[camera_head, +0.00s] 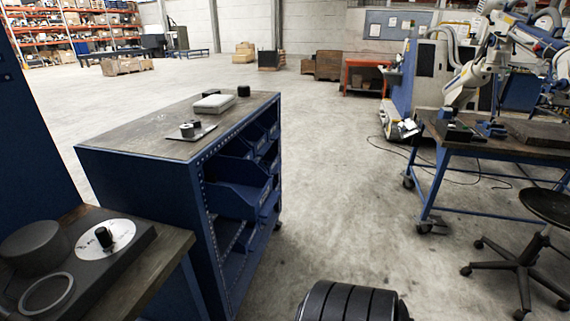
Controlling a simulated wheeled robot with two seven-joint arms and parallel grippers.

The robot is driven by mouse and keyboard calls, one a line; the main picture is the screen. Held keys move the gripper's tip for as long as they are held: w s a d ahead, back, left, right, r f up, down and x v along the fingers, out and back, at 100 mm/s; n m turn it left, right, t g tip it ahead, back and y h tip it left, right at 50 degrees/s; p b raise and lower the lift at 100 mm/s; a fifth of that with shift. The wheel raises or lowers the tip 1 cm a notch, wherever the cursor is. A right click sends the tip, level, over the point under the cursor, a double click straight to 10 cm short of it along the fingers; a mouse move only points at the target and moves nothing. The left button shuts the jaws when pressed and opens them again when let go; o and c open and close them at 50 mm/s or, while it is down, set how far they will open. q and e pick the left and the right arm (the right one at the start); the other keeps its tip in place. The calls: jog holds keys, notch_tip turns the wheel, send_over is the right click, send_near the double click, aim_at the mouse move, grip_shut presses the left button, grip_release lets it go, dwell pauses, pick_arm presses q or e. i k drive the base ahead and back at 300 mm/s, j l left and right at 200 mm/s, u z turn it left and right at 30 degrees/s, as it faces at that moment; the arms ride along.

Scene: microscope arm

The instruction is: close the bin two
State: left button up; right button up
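A blue cabinet (150,185) stands left of centre, with its open shelf side facing right. It holds several blue bins in rows. One large blue bin (241,200) in the near column sticks out of the cabinet front. More blue bins sit farther along, such as an upper one (256,134) and a lower one (268,207). No label is readable, so I cannot tell which is bin two. The inner parts of the shelves are dark and partly hidden. Neither of my grippers is in view.
A white device (214,104) and small black items lie on the cabinet top. A workbench (165,250) with a dark round device is at the near left. A blue-legged table (500,150) and a black stool (548,207) stand right. Open floor (350,190) lies between.

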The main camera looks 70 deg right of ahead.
aim_at(237, 188)
jog(key=z, duration=1.95)
